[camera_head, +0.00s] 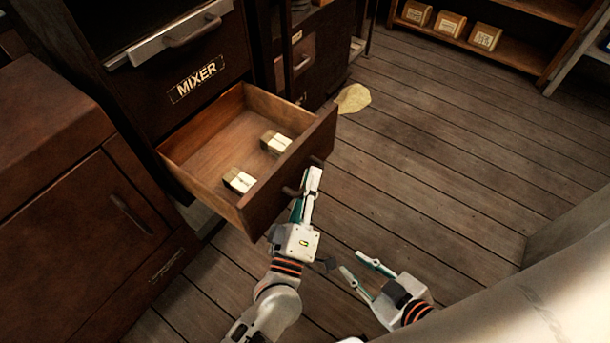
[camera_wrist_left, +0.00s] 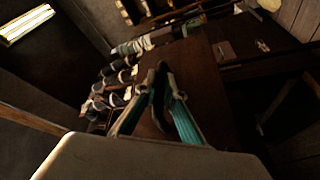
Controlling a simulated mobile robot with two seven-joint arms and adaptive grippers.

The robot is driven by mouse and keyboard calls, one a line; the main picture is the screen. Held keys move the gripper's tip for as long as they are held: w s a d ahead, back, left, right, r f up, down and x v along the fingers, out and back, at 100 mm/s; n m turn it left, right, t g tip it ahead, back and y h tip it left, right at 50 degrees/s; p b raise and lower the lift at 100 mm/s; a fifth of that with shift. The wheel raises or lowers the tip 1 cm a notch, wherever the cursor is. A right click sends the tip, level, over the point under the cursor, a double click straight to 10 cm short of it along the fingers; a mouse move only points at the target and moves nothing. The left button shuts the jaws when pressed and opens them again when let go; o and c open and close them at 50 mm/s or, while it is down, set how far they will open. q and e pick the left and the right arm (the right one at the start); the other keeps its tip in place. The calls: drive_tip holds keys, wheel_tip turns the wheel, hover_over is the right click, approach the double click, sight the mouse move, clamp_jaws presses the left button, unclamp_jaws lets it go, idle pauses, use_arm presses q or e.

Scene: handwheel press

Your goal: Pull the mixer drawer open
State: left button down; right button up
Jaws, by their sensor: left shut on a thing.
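The mixer drawer (camera_head: 258,214) is pulled well out of the dark cabinet below a "MIXER" label (camera_head: 196,80). Two small pale boxes, one nearer the front (camera_head: 239,180) and one farther right (camera_head: 275,142), lie inside it. My left gripper (camera_head: 308,183) is at the outside of the drawer front, shut on the drawer handle (camera_head: 291,191), which is partly hidden by the fingers. In the left wrist view its fingertips (camera_wrist_left: 160,82) meet before a brown panel. My right gripper (camera_head: 362,272) is open and empty above the floor, lower right of the drawer.
A brown wooden cabinet (camera_head: 75,200) stands close on the left. A metal bar with a handle (camera_head: 180,34) is above the label. A yellowish patch (camera_head: 353,98) lies on the plank floor behind the drawer. Shelves with several boxes (camera_head: 450,24) stand at the back. The floor on the right is clear.

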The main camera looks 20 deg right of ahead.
use_arm(q)
drive_tip(key=shift+f, duration=0.1)
drive_tip(key=c, duration=2.4)
unclamp_jaws()
drive_tip(key=shift+s, duration=0.1)
drive_tip(key=v, duration=0.7)
drive_tip(key=shift+s+a, duration=0.15)
drive_tip(key=shift+a, duration=0.05)
